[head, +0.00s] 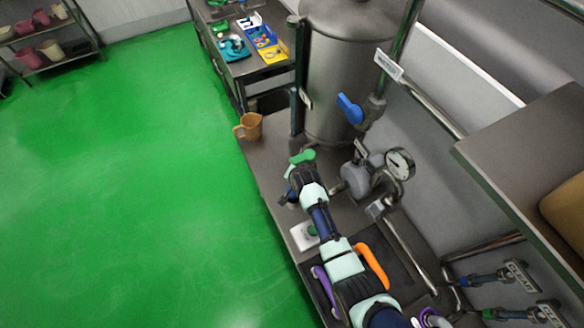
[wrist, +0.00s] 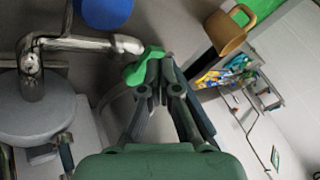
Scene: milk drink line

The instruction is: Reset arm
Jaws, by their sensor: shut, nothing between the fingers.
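My arm reaches up the bench in the head view, with my gripper (head: 297,174) at its far end. In the wrist view my gripper (wrist: 163,66) has its fingers drawn together with nothing held between them. A green valve handle (wrist: 143,66) appears right beside the fingertips. It also shows in the head view as the green handle (head: 303,156) just past the gripper, near the foot of the steel tank (head: 340,80). I cannot tell whether the fingers touch the handle.
An orange-brown jug (head: 248,127) stands on the bench edge left of the gripper. A blue valve handle (head: 350,108), pipes and a pressure gauge (head: 400,163) crowd the right. An orange handle (head: 372,266) lies close beside my arm. The green floor (head: 130,180) at left is clear.

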